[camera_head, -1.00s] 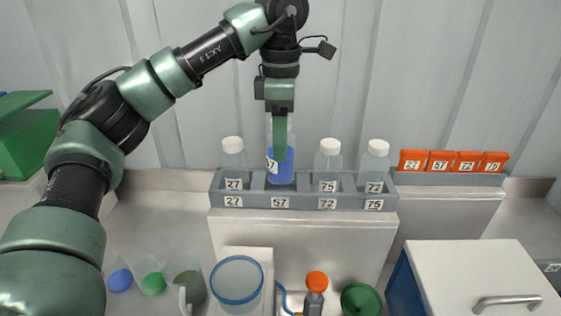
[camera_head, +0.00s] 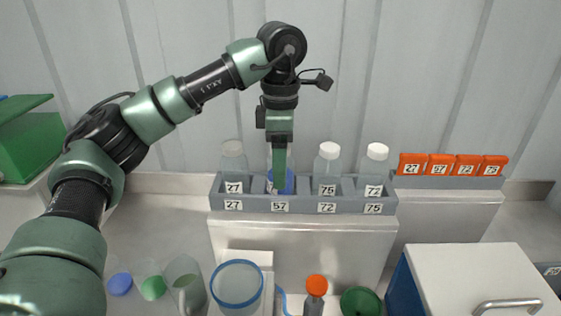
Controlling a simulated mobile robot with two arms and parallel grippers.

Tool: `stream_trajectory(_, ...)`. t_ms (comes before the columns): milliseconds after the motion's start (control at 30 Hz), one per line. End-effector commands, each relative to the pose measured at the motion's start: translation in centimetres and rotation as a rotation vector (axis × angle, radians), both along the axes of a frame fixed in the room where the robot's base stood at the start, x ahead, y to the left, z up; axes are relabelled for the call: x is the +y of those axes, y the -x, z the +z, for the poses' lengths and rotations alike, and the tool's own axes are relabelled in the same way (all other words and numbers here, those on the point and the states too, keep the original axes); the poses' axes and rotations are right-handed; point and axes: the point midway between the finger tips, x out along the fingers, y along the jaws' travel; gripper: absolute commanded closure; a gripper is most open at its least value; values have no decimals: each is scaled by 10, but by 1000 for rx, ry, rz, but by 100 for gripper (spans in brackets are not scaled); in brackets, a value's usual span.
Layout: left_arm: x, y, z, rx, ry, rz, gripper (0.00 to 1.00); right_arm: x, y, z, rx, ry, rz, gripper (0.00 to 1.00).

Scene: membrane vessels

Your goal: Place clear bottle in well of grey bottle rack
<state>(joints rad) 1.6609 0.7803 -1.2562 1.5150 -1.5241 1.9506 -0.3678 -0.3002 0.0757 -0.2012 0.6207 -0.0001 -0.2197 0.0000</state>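The grey bottle rack (camera_head: 250,204) stands on a raised ledge by the back wall. Its wells are labelled 27, 57, 72 and 75 from left to right. The clear bottle with blue liquid (camera_head: 289,183) is in the well labelled 57, upright and partly hidden behind my finger and the rack's front wall. My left gripper (camera_head: 280,184) points straight down at this bottle, with a green finger in front of it. It appears shut on the bottle; the far finger is hidden. My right gripper is not in view.
An orange-capped rack (camera_head: 452,182) stands to the right. Below are a blue-rimmed vessel (camera_head: 237,284) and a white cabinet (camera_head: 470,275).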

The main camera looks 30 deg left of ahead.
Motion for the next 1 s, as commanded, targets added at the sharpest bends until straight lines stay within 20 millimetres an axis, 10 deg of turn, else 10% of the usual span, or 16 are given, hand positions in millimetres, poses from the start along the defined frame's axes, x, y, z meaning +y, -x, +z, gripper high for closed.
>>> stream_trajectory(333,-1,-1,13,-3,0,-1,27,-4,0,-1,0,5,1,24)
stream_trajectory(1000,0,0,122,-1,0,0,27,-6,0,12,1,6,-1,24)
